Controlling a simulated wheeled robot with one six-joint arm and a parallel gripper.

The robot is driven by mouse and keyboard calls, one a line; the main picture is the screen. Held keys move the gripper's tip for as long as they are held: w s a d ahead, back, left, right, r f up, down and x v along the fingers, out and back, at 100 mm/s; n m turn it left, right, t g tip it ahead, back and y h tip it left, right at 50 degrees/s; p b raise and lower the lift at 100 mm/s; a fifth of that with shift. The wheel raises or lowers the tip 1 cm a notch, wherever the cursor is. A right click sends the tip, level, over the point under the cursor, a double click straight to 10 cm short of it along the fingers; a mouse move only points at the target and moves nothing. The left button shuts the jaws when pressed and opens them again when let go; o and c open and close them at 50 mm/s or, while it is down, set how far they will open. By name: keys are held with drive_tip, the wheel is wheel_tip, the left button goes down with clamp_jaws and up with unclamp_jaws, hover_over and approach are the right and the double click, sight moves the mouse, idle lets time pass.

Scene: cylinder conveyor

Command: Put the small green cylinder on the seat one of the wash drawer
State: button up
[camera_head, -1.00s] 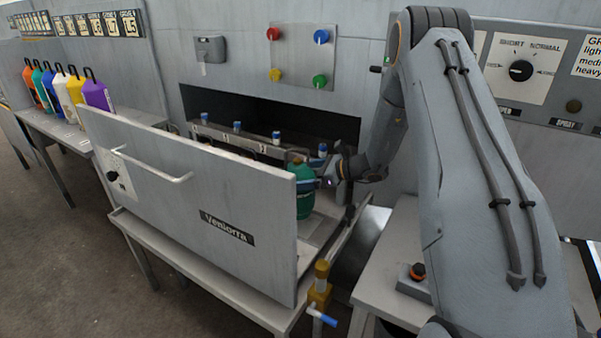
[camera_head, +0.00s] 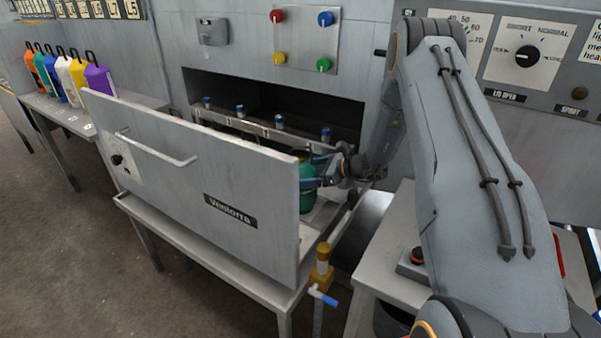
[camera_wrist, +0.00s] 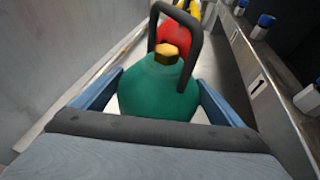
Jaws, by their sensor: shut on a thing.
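The small green cylinder (camera_head: 307,201), with a gold valve and black handle, is upright at the right end of the open wash drawer (camera_head: 185,200). The drawer's front panel partly hides it in the head view. My gripper (camera_head: 322,178) is shut on the cylinder. In the wrist view, blue fingers flank the green cylinder (camera_wrist: 158,95). A red cylinder (camera_wrist: 174,38) stands just beyond it in the drawer, with a yellow one (camera_wrist: 190,10) farther along. A label reading 1 (camera_wrist: 257,84) is on the drawer's rail, right of the green cylinder. Its base is hidden, so contact with a seat cannot be told.
Blue-capped fittings (camera_head: 325,135) line the drawer's rear rail. The high front panel and a yellow valve with blue handle (camera_head: 322,270) stand near my arm. Several coloured bottles (camera_head: 98,78) stand on a side table at left.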

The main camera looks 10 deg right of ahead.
drive_tip(key=o, duration=1.8)
drive_tip(key=shift+d+r, duration=0.1)
drive_tip(key=shift+r, duration=0.1)
drive_tip(key=b+v, duration=0.2)
drive_tip(key=v, duration=1)
drive_tip(key=shift+f, duration=0.1)
